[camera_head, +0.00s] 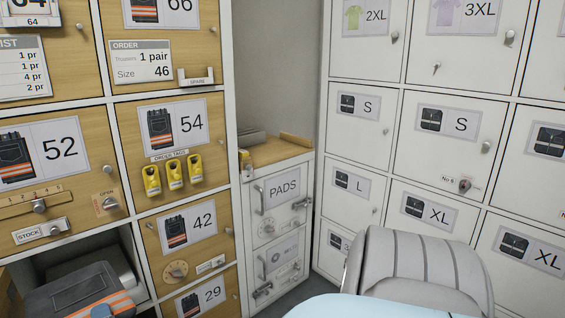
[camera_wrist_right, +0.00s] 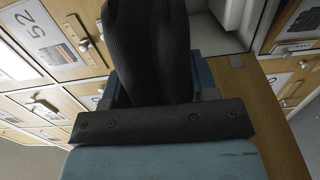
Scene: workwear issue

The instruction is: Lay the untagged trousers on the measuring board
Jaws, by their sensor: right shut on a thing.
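In the right wrist view my right gripper (camera_wrist_right: 162,80) is shut on a dark, finely ribbed thing (camera_wrist_right: 148,45), which looks like dark cloth. It hides most of the fingers, and I see no stripe or tag on it. In the head view, folded dark grey trousers (camera_head: 75,290) with an orange and silver band lie in the open compartment at the lower left. I cannot make out a measuring board for certain. My left gripper is not in view.
Wooden locker doors (camera_head: 180,130) stand at left, with yellow order tags (camera_head: 174,175) hanging under number 54. White lockers (camera_head: 360,155) stand at right. A small cabinet marked PADS (camera_head: 283,190) fills the corner. A grey padded chair back (camera_head: 420,270) stands at lower right.

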